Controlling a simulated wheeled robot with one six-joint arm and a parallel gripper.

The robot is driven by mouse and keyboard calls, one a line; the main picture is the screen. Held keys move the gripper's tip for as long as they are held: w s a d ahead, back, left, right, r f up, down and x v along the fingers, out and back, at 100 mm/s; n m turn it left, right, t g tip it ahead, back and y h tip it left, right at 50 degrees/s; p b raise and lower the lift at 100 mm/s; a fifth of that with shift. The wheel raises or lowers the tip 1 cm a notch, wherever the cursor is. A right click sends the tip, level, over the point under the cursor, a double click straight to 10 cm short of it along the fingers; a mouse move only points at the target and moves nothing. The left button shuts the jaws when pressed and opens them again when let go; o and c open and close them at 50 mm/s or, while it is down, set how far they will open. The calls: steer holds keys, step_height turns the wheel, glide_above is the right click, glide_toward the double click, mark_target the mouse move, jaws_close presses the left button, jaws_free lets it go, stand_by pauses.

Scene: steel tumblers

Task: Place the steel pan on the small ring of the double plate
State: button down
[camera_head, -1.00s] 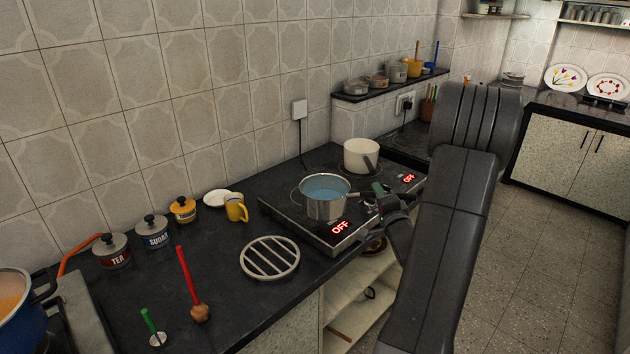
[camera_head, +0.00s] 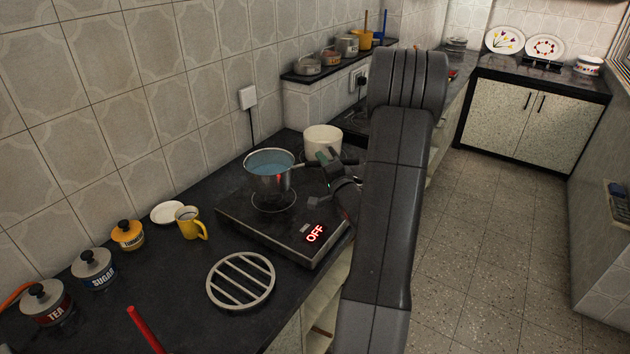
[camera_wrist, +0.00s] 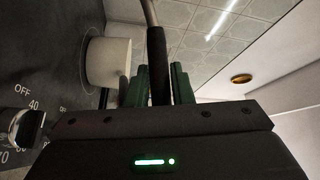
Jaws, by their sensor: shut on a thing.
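The steel pan (camera_head: 268,180) holds bluish liquid and is raised above the double plate (camera_head: 290,228), over a ring (camera_head: 274,200) on its near left part. My gripper (camera_head: 332,166) is at the pan's right and is shut on its handle. In the wrist view, the dark handle (camera_wrist: 157,62) runs between the green fingers of my gripper (camera_wrist: 158,84). The pan's bowl is out of the wrist view.
A round slatted trivet (camera_head: 241,279) lies in front of the plate. A yellow mug (camera_head: 189,223), a white saucer (camera_head: 166,212) and several canisters (camera_head: 93,270) stand to the left. A wall socket (camera_head: 248,97) with a cord is behind.

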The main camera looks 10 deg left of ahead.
steer(key=shift+f+p, duration=0.4)
steer(key=shift+f, duration=2.45)
steer(key=shift+f+b, duration=0.15)
steer(key=shift+b, duration=0.15)
steer(key=c, duration=1.3)
jaws_free()
steer(key=b+v, duration=0.2)
steer(key=v, duration=0.8)
steer(key=shift+s+d+b, duration=0.15)
steer(key=shift+s+b, duration=0.05)
steer(key=shift+b, duration=0.15)
steer(key=shift+v, duration=0.8)
